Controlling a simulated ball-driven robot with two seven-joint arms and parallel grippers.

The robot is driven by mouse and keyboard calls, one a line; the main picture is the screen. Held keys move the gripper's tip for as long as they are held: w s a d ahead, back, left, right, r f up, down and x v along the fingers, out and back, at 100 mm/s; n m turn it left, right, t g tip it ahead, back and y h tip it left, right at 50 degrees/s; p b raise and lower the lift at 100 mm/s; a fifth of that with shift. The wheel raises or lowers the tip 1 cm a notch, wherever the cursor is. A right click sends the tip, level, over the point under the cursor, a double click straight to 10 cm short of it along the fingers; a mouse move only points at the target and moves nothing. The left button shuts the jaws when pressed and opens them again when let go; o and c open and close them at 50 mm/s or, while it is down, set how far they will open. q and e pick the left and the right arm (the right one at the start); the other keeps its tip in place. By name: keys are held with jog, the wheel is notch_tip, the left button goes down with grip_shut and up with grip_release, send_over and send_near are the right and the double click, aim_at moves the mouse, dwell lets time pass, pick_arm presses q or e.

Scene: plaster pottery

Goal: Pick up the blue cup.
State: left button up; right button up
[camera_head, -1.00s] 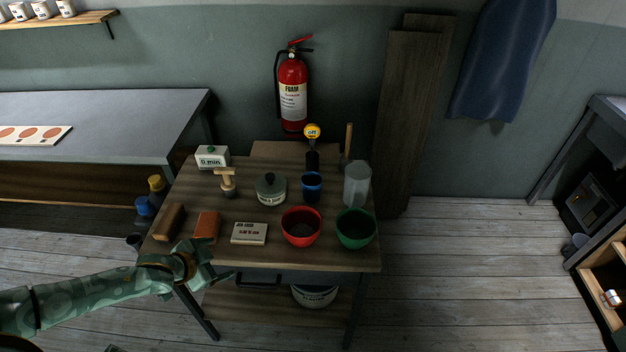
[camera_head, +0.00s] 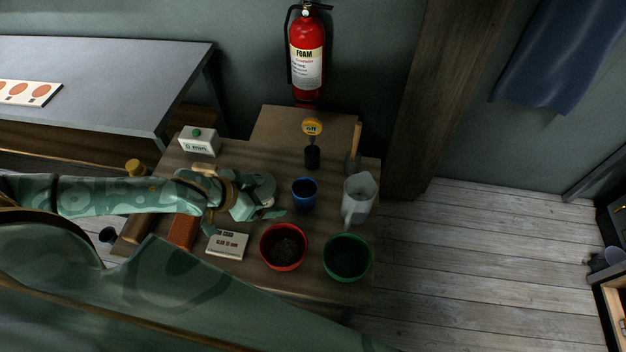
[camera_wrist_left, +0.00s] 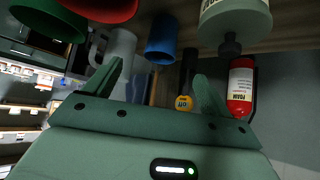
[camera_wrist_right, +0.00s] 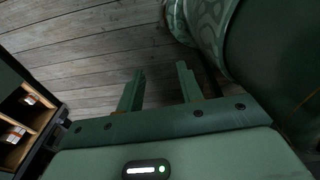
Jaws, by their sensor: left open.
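The blue cup (camera_head: 304,196) stands upright on the wooden work table, behind the red bowl and left of the frosted jug. My left gripper (camera_head: 274,201) is open over the table, just left of the cup and apart from it. In the left wrist view the blue cup (camera_wrist_left: 161,42) shows upside down, ahead of and between the spread, empty fingers (camera_wrist_left: 157,75). My right gripper (camera_wrist_right: 158,82) shows in its wrist view, its fingers apart with nothing between them, over the plank floor.
A red bowl (camera_head: 284,247) and green bowl (camera_head: 347,258) stand in front of the cup. A frosted jug (camera_head: 359,199) stands to its right and a dark pot with a yellow gauge (camera_head: 312,128) behind. A white labelled block (camera_head: 227,244) lies front left.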

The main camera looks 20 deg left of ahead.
aim_at(295, 195)
pick_arm(q)
jog(key=b+x, duration=0.1)
jog(key=x, duration=0.4)
jog(key=shift+w+d+f, duration=0.15)
jog(key=shift+d+f, duration=0.1)
jog(key=shift+f, duration=0.05)
jog(key=b+x, duration=0.1)
jog(key=x, duration=0.3)
jog(key=shift+w+f, duration=0.15)
jog(key=shift+w, duration=0.1)
jog(key=shift+w+d+f, duration=0.1)
jog(key=shift+f, duration=0.05)
jog(key=shift+w+f+b, duration=0.2)
jog(key=shift+w+b, duration=0.05)
jog(key=shift+b, duration=0.1)
jog(key=b+x, duration=0.1)
jog(key=x, duration=0.3)
jog(key=shift+w+f, duration=0.15)
jog(key=shift+w, duration=0.15)
pick_arm(e)
jog(key=f, duration=0.1)
jog(key=s+f, duration=0.2)
jog(key=f, duration=0.1)
jog(key=shift+f, duration=0.1)
pick_arm(q)
jog(key=shift+s, duration=0.1)
jog(key=shift+c, duration=1.4)
jog(key=c, duration=0.8)
pick_arm(e)
jog(key=shift+s, duration=0.1)
